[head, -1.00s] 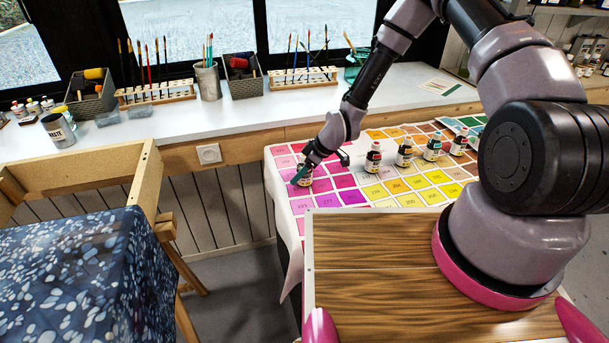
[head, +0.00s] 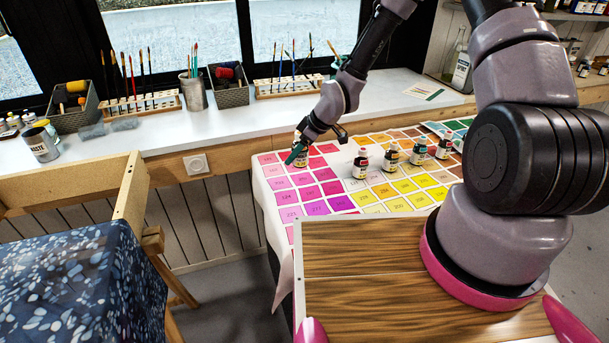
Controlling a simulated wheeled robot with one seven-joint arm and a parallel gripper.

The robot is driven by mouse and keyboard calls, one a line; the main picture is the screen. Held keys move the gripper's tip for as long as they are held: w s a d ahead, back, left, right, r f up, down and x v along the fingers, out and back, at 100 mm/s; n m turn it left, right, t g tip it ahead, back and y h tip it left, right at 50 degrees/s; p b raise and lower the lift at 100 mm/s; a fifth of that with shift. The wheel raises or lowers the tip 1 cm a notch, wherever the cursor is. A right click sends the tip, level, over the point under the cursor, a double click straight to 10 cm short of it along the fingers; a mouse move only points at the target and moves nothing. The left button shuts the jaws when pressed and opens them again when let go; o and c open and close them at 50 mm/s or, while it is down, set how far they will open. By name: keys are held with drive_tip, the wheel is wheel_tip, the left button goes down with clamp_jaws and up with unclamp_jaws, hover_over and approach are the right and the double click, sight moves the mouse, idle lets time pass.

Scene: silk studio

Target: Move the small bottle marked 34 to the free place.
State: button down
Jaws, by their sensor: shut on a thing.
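My gripper (head: 296,152) is shut on a small bottle (head: 301,160) above the left part of the colour chart, near its back edge. The fingers hide much of the bottle, and its number is too small to read. I cannot tell whether its base touches the chart. The chart (head: 316,208) has rows of numbered squares in pinks, purples, yellows, oranges and browns. I cannot tell which square is the free place.
A white counter (head: 240,125) runs behind the chart with brush racks (head: 143,104), a metal cup (head: 194,94) and dark baskets (head: 229,88). A wooden frame (head: 130,190) and a blue patterned cloth (head: 80,280) are at the left. The chart's front left squares are clear of bottles.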

drive_tip(key=w+d+f+m, duration=0.1)
drive_tip(key=d, duration=0.2)
drive_tip(key=d+f, duration=0.2)
drive_tip(key=d, duration=0.1)
drive_tip(key=w+d+f+m+t, duration=0.1)
drive_tip(key=d, duration=0.2)
drive_tip(key=shift+w+d+f+m+h, duration=0.1)
drive_tip(key=shift+w+f+m+h, duration=0.15)
drive_tip(key=shift+w+m+h, duration=0.05)
drive_tip(key=shift+f, duration=2.55)
drive_tip(key=shift+f, duration=0.15)
drive_tip(key=shift+c, duration=0.7)
unclamp_jaws()
